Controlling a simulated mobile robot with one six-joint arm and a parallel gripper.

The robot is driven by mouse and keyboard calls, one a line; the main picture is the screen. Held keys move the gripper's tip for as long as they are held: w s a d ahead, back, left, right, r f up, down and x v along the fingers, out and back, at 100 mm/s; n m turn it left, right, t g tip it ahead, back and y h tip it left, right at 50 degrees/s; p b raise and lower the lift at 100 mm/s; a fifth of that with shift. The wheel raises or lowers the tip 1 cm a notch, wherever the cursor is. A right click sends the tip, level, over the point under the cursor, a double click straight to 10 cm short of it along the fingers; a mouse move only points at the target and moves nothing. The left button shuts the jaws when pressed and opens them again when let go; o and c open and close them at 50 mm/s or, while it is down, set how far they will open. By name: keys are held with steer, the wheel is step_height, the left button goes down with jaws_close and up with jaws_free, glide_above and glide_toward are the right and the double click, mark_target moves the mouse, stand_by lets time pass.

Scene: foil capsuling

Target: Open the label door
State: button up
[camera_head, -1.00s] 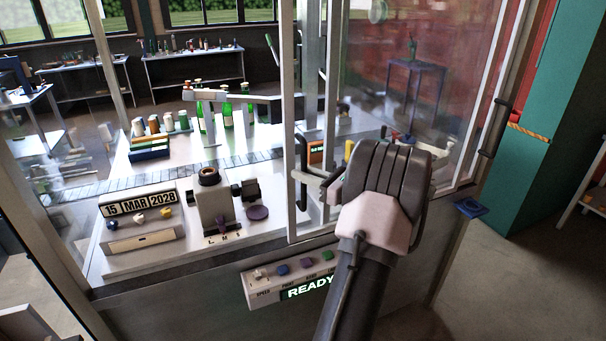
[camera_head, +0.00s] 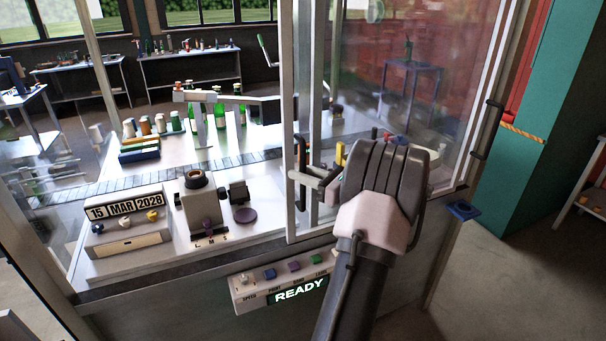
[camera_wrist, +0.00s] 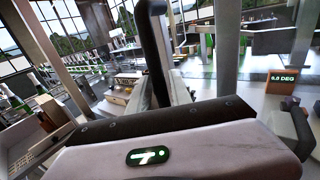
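The label door (camera_head: 291,120) is a clear panel with a pale metal frame on the front of the machine, right of the dials. A black upright bar handle (camera_head: 302,165) is on its left frame. My gripper (camera_head: 318,181) reaches the handle from the right, its pale fingers at the bar's lower part. The bar (camera_wrist: 154,50) rises just beyond my gripper's body in the wrist view. The wrist housing hides much of the fingers, so their closure on the bar is unclear.
The date panel (camera_head: 124,209), a dial block (camera_head: 205,205) and a READY panel (camera_head: 280,288) are left of and below the door. Green bottles (camera_head: 240,112) stand inside. A small display (camera_wrist: 284,77) reads 6.0 DEG. A teal column (camera_head: 545,150) stands right.

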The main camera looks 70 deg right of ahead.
steer(key=v, duration=1.7)
steer(key=shift+s+p, duration=0.3)
steer(key=shift+p, duration=0.1)
steer(key=shift+w, duration=0.1)
